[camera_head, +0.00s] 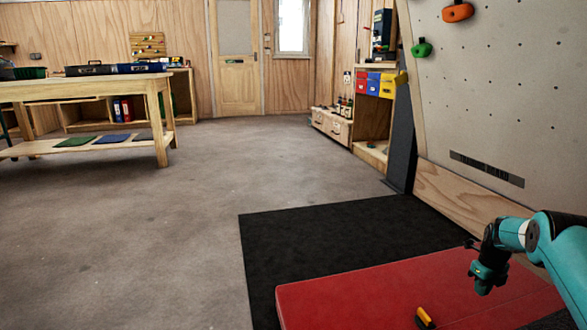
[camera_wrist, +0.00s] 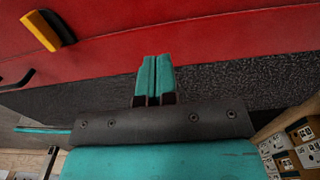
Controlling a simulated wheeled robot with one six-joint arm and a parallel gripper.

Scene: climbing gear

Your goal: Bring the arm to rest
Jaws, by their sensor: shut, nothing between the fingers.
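My teal and black arm reaches in from the right edge of the head view, bent downward at the wrist. My gripper (camera_head: 483,283) hangs over the red crash pad (camera_head: 340,290), apart from the climbing wall. In the wrist view my gripper (camera_wrist: 155,80) shows its two teal fingers side by side, shut and empty. A yellow and black object (camera_head: 425,317) lies on the red pad, left of and nearer than my gripper. It also shows at the upper left of the wrist view (camera_wrist: 45,30).
A black mat (camera_head: 300,235) lies under the pad. The grey climbing wall (camera_head: 500,100) with holds rises at the right. A wooden workbench (camera_head: 80,92) stands at the left, shelves (camera_head: 370,125) at the back. The grey floor (camera_head: 200,180) between is clear.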

